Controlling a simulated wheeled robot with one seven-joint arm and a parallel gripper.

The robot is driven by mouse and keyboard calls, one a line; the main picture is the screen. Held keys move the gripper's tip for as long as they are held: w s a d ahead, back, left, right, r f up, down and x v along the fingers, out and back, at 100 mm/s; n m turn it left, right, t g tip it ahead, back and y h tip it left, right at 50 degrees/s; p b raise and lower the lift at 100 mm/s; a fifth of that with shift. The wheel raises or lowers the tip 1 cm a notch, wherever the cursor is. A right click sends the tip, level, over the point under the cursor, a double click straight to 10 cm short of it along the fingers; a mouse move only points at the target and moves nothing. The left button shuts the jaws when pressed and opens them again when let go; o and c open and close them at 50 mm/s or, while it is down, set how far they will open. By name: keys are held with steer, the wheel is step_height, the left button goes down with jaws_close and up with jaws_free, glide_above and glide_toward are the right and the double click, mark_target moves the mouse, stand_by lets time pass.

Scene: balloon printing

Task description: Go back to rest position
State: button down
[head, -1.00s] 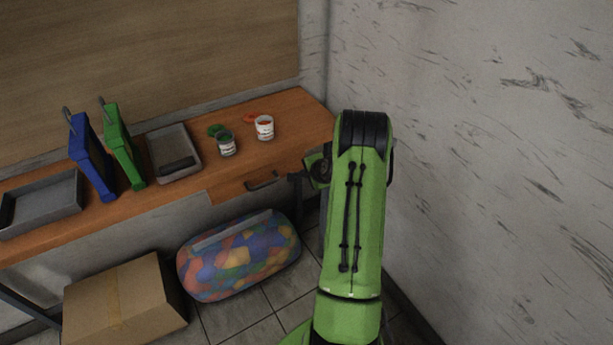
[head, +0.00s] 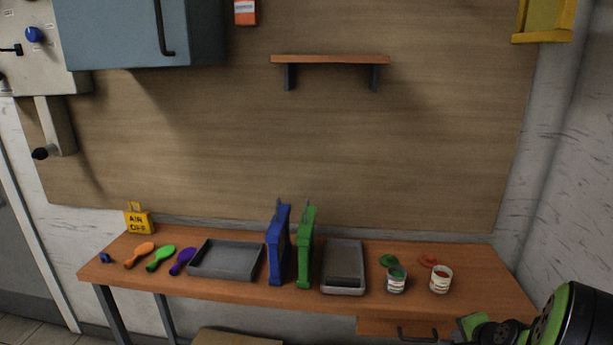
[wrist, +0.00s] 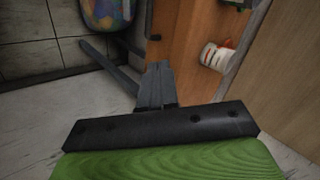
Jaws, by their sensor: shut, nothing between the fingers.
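My gripper (wrist: 155,75) shows in the wrist view, its dark fingers together with nothing between them. It is beside the front of the orange-brown workbench, close to a drawer handle. The workbench (head: 470,270) runs along the wall.
A drawer handle (head: 418,335) juts from the front. A shelf (head: 330,59) hangs above.

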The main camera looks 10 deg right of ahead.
steer(key=s+a+r+n+g+y+p, duration=0.1)
steer(key=s+a+r+n, duration=0.1)
steer(key=a+r+n, duration=0.45)
steer(key=s+a+r+n+g, duration=0.1)
steer(key=s+a+r+n, duration=0.2)
steer(key=a+r, duration=0.65)
steer(key=s+a+r+n, duration=0.1)
steer(key=s+a+n, duration=0.2)
steer(key=s+a, duration=0.2)
steer(key=s+a+r+n+p, duration=0.1)
steer(key=s+a+n, duration=0.3)
steer(key=s, duration=0.8)
steer(key=a, duration=0.2)
steer(key=shift+a+g, duration=0.3)
steer(key=shift+g, duration=0.1)
